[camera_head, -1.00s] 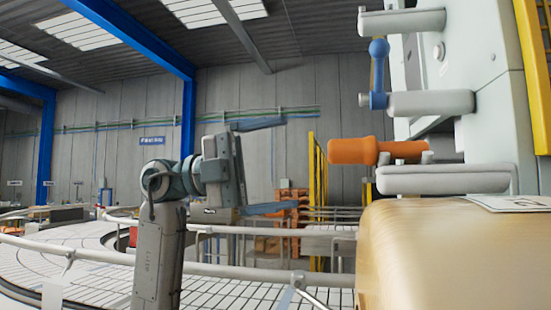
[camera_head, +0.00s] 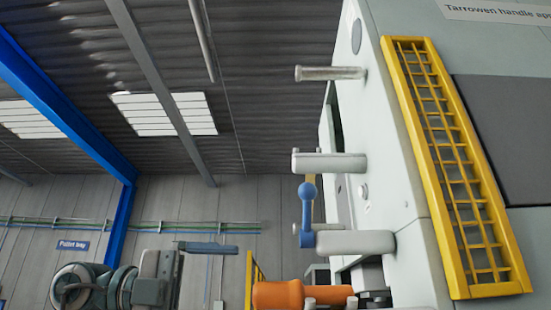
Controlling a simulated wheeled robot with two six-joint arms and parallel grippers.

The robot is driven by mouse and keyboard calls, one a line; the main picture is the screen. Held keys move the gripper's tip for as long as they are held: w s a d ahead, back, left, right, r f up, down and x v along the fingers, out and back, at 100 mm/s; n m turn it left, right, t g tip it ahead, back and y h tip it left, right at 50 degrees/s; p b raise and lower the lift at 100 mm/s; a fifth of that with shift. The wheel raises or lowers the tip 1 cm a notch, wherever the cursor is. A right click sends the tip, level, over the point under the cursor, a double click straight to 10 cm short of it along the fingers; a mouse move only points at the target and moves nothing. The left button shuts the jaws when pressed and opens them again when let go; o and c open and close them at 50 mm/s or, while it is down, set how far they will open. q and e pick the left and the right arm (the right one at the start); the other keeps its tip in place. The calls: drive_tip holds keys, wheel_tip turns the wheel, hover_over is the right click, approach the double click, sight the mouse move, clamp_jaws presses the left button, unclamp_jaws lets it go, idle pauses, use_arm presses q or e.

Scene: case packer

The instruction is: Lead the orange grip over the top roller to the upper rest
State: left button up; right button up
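The orange grip (camera_head: 277,296) lies horizontally at the bottom edge, beside the pale machine, with its lower part cut off. Two grey rollers stick out to the left above it: a lower one (camera_head: 358,242) and a higher one (camera_head: 332,163). A thin metal rod (camera_head: 328,73) sticks out near the top; it may be the upper rest. My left gripper (camera_head: 207,248) is at lower left, apart from the orange grip. Its upper finger points right, spread to the top of the gripper body; its lower finger is below the picture. My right gripper is not in view.
A blue link with a ball end (camera_head: 307,213) stands between the two rollers. A yellow guard grid (camera_head: 455,165) is fixed on the machine front (camera_head: 375,130). The space left of the rollers is free. A blue beam (camera_head: 60,85) is far behind.

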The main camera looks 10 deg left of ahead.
sight(274, 287)
use_arm(q)
drive_tip(key=shift+w+d, duration=0.25)
drive_tip(key=shift+d, duration=1)
drive_tip(key=shift+w+d, duration=0.2)
drive_tip(key=shift+d, duration=1)
drive_tip(key=shift+w+d, duration=0.25)
drive_tip(key=shift+d, duration=1)
drive_tip(key=shift+w+d, duration=0.1)
drive_tip(key=shift+d, duration=0.05)
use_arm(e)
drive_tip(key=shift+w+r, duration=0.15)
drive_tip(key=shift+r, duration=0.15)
use_arm(q)
drive_tip(key=shift+d, duration=0.1)
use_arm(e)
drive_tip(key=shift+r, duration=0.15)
use_arm(q)
clamp_jaws()
drive_tip(key=shift+r+p, duration=0.15)
drive_tip(key=shift+p, duration=0.15)
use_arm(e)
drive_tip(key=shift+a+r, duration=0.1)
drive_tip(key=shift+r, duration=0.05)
use_arm(q)
drive_tip(key=shift+r+p, duration=0.45)
drive_tip(key=shift+r, duration=0.05)
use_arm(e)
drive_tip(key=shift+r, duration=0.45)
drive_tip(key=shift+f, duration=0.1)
